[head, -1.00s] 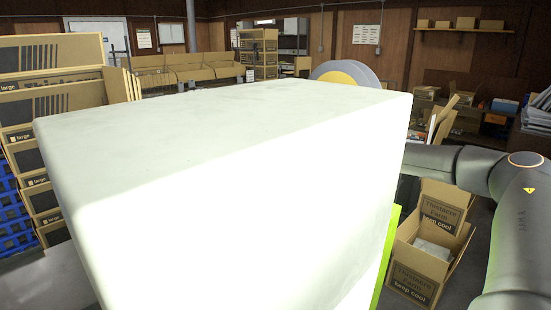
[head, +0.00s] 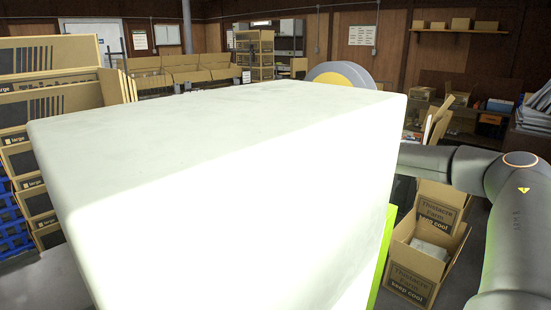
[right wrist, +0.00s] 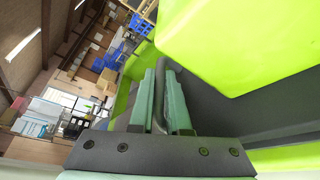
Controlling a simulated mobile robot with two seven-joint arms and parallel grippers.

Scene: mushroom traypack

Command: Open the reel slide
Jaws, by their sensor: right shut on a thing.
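A large white machine housing (head: 230,140) fills the middle of the head view. A lime-green panel edge (head: 384,255) shows along its right side. A reel with a grey rim and yellow centre (head: 342,76) stands behind the housing, partly hidden. My right arm comes in from the right, and its gripper is hidden behind the housing there. In the right wrist view my right gripper (right wrist: 161,78) has its teal fingers closed around a grey bar handle (right wrist: 160,115). Lime-green machine panels (right wrist: 240,45) lie close beside it. My left gripper is not in view.
Open cardboard boxes (head: 425,255) stand on the floor to the right, below my right arm. Large flat cartons (head: 50,105) are stacked at the left, near blue crates (head: 14,235). A wall shelf (head: 462,32) is at the back right.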

